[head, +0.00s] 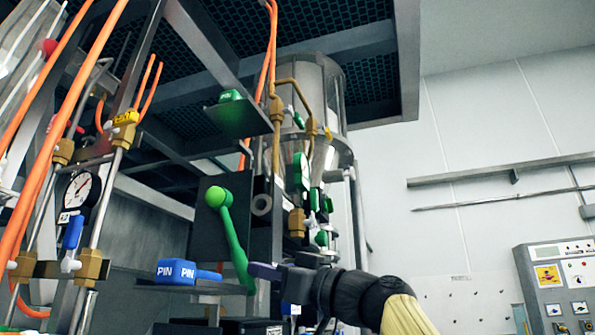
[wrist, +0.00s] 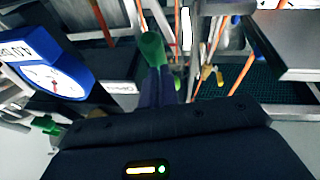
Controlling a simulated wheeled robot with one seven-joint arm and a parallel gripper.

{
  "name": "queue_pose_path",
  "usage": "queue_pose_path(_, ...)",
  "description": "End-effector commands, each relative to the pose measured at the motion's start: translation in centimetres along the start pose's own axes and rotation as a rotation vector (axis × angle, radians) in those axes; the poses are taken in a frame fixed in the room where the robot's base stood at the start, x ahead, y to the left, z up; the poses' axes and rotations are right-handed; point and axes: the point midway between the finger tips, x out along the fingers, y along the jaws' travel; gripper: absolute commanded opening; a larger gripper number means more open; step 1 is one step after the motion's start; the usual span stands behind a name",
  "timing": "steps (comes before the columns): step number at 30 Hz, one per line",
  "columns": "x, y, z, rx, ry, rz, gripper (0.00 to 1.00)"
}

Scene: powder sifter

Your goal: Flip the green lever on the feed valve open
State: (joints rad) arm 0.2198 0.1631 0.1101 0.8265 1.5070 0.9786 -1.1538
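The green lever (head: 234,240) is in the middle of the head view, in front of a dark plate. Its round green pivot end (head: 217,197) is at the top, and the handle slants down and slightly right. My gripper (head: 262,271) comes in from the lower right, with its purple fingertips at the handle's lower end. In the wrist view the purple fingers (wrist: 158,88) lie close side by side and look shut. A green lever end (wrist: 152,48) shows just beyond the tips. I cannot tell whether they touch it.
A blue block marked PIN (head: 176,271) is left of the lever's lower end. A pressure gauge (head: 80,189) and orange hoses are at left. A control panel (head: 562,285) stands at lower right.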

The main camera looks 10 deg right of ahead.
Motion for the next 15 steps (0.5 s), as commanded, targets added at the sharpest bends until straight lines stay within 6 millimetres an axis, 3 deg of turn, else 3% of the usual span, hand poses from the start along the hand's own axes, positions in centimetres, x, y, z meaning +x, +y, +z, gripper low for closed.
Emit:
queue_pose_path(2,0.0,0.2,0.5,0.007,-0.011,-0.006,0.00)
queue_pose_path(8,-1.4,0.3,-1.2,0.004,-0.003,-0.007,0.00)
queue_pose_path(11,-2.6,0.4,-2.6,0.002,0.003,-0.008,0.00)
queue_pose_path(15,-5.5,0.2,-1.9,0.002,0.003,-0.007,0.00)
